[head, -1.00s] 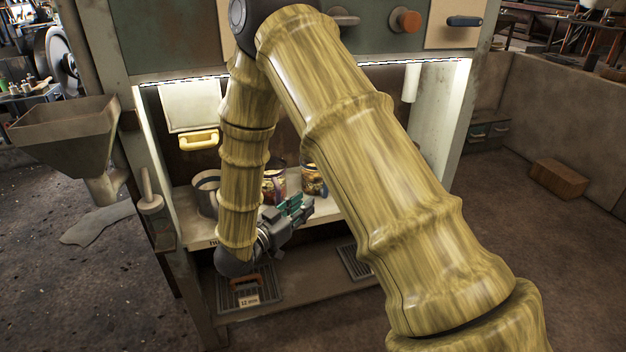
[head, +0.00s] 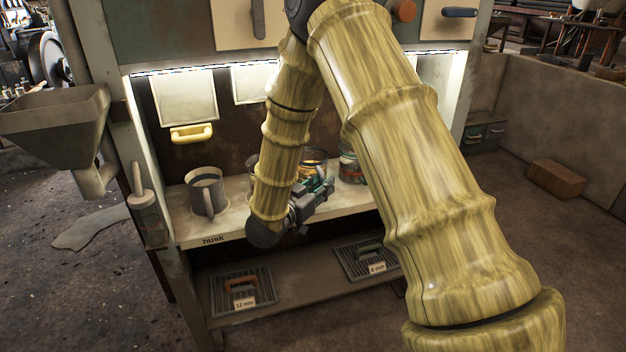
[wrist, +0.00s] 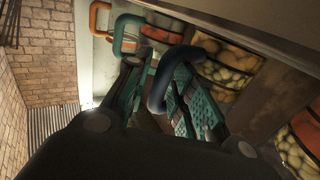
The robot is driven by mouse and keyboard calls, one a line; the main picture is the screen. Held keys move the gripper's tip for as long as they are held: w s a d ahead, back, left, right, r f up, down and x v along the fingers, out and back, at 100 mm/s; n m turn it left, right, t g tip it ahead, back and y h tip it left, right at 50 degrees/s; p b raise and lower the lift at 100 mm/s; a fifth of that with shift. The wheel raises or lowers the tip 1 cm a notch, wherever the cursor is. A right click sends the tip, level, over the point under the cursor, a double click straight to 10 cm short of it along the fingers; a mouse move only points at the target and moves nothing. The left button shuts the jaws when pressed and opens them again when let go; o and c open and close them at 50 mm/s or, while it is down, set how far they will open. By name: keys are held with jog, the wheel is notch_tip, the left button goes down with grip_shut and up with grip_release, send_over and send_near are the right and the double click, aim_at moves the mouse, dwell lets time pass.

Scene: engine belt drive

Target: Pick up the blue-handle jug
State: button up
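The blue handle (wrist: 159,84) of the jug shows in the wrist view as a thick loop between my fingers, overlapping the right one. A jar-like body with yellowish contents (wrist: 226,60) sits just beyond it. My gripper (wrist: 155,98) is open, with one finger on each side of the loop; I cannot tell whether either touches it. In the head view my gripper (head: 318,192) is at the front of the shelf, before the glass vessels (head: 314,158). The blue handle is hidden there by my arm and gripper.
A grey metal jug (head: 207,192) stands left on the husk shelf (head: 232,226). Another glass vessel (head: 350,168) stands right. Orange (wrist: 98,18) and teal (wrist: 122,38) handles are close by in the wrist view. Handled grates (head: 262,299) lie below.

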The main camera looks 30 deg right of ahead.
grip_shut()
jog(key=shift+r, duration=0.1)
jog(key=shift+r+p, duration=0.4)
jog(key=shift+r, duration=0.05)
jog(key=r+p, duration=0.1)
jog(key=r, duration=0.2)
jog(key=shift+s+a+p, duration=0.2)
jog(key=shift+s+p, duration=0.2)
jog(key=s+a+r+p, duration=0.1)
jog(key=s+a+p, duration=0.2)
jog(key=s, duration=1.1)
jog(key=a, duration=0.2)
jog(key=shift+a, duration=0.4)
